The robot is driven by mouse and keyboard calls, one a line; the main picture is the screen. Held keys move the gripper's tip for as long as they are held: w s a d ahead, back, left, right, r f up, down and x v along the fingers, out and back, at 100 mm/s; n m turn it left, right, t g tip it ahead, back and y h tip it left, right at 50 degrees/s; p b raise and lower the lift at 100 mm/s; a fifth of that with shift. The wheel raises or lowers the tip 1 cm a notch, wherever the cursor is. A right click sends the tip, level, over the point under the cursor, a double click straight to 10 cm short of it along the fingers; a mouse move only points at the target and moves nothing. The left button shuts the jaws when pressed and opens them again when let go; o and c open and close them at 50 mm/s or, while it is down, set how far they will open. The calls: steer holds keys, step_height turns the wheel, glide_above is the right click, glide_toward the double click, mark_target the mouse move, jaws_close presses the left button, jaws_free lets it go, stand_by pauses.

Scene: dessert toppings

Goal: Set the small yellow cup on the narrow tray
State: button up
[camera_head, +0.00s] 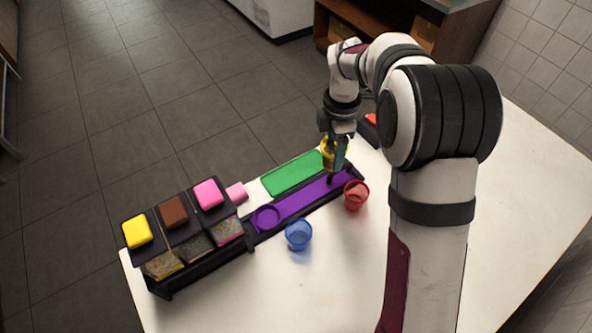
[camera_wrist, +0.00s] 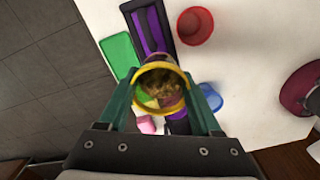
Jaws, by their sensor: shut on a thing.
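The small yellow cup (camera_head: 327,156) is held in my gripper (camera_head: 334,158), above the far right part of the long purple strip. In the wrist view the yellow cup (camera_wrist: 137,82) shows its round mouth between my two green fingers, with brownish and coloured contents inside. My gripper (camera_wrist: 160,100) is shut on it. The narrow tray, a long purple strip with dark edges (camera_head: 303,199), lies on the table and also shows in the wrist view (camera_wrist: 153,32). Part of it is hidden behind the cup there. A purple ring-shaped thing (camera_head: 266,217) sits at its near left end.
A green tray (camera_head: 293,173) lies behind the purple strip. A red cup (camera_head: 355,196) and a blue cup (camera_head: 298,235) stand in front of it. A dark rack with coloured blocks (camera_head: 160,285) stands at the left. The front right of the white table (camera_head: 335,280) is clear.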

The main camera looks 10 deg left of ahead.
steer(key=a+f, duration=0.2)
steer(key=a, duration=0.1)
steer(key=w+a+f, duration=0.1)
steer(key=a+f, duration=0.1)
steer(key=a, duration=0.2)
steer(key=a+f, duration=0.3)
steer(key=a, duration=0.1)
steer(key=shift+w+a, duration=0.1)
steer(key=shift+w, duration=0.2)
step_height(320, 180, down, 4)
steer(key=shift+a+f, duration=0.1)
steer(key=shift+f, duration=0.15)
steer(key=o, duration=1.5)
steer(key=shift+c, duration=0.2)
